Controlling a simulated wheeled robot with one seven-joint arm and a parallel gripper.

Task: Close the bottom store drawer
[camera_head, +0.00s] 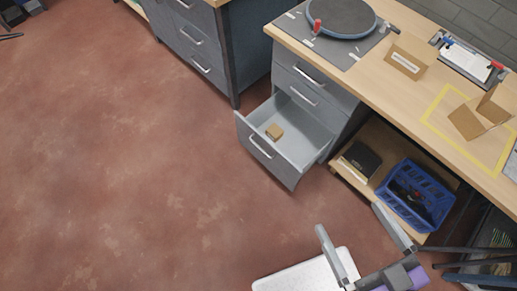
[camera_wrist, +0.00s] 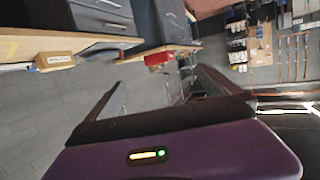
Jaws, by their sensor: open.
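The bottom store drawer (camera_head: 262,146) is the lowest grey drawer of the unit under the workbench in the head view. It is pulled well out, with a light handle on its front, and a small brown box (camera_head: 275,131) lies inside. The two drawers above it (camera_head: 308,85) are shut. My gripper (camera_head: 349,219) is at the lower right of the head view, open and empty, apart from the drawer and to its lower right. In the wrist view my gripper (camera_wrist: 160,77) has its fingers spread with nothing between them.
The workbench (camera_head: 405,85) carries a round turntable (camera_head: 342,14) and cardboard boxes. A low shelf right of the drawer holds a blue crate (camera_head: 415,195) and a dark box (camera_head: 360,160). Another drawer cabinet (camera_head: 190,45) stands at the upper left. The red floor (camera_head: 120,170) left of the drawer is clear.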

